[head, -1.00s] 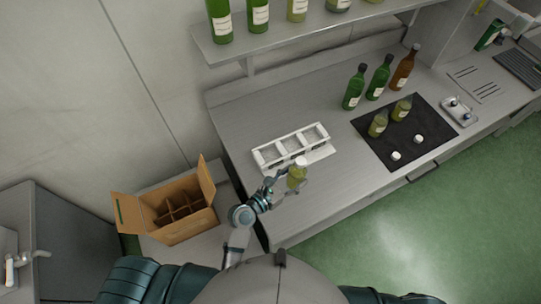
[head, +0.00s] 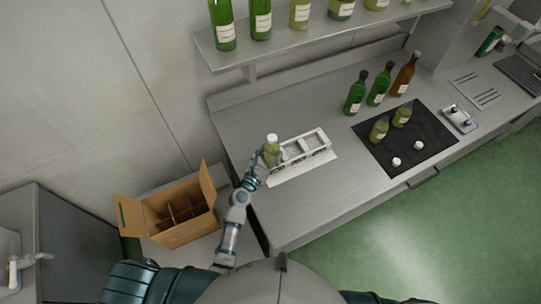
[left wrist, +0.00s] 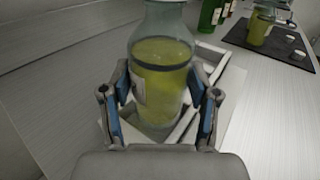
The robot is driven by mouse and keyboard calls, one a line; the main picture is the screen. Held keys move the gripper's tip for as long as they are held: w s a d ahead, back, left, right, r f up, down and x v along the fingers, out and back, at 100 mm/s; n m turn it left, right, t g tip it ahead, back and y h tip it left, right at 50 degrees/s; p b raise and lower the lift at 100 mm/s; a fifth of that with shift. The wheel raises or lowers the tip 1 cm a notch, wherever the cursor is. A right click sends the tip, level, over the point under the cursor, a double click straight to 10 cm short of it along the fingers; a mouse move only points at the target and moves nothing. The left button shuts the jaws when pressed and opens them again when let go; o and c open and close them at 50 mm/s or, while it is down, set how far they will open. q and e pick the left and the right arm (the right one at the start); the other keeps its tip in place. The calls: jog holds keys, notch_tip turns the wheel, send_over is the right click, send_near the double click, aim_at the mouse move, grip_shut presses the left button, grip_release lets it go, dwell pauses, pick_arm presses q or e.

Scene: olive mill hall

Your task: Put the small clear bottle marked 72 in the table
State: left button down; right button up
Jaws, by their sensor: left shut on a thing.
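My left gripper (head: 263,166) is shut on a small clear bottle (head: 271,147) of yellow-green liquid with a pale cap, upright. Its number cannot be read. In the left wrist view the bottle (left wrist: 160,75) stands between both fingers, its label edge at the left. A white rack (head: 318,151) with three compartments in a row stands on the steel table (head: 340,195). The bottle is at the rack's left end and covers that compartment; I cannot tell whether its base is inside. My right gripper is not in view.
Two similar small bottles (head: 379,131) and two white caps (head: 397,162) are on a black mat (head: 433,143) to the right. Taller green (head: 355,96) and brown (head: 404,78) bottles stand behind it. A shelf (head: 330,37) overhangs the back. An open cardboard box (head: 183,237) is at the left.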

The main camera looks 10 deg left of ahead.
aim_at(267, 161)
pick_arm(q)
jog(key=shift+w+a+f, duration=0.1)
jog(key=shift+w+a, duration=0.05)
jog(key=shift+w, duration=0.45)
notch_tip(267, 161, down, 4)
jog(key=shift+r+b, duration=0.25)
jog(key=shift+b, duration=0.85)
jog(key=shift+d+r, duration=0.1)
jog(key=shift+d, duration=0.1)
jog(key=c, duration=0.7)
grip_release()
jog(key=o, duration=0.4)
jog(key=shift+s, duration=0.1)
jog(key=shift+a, duration=0.1)
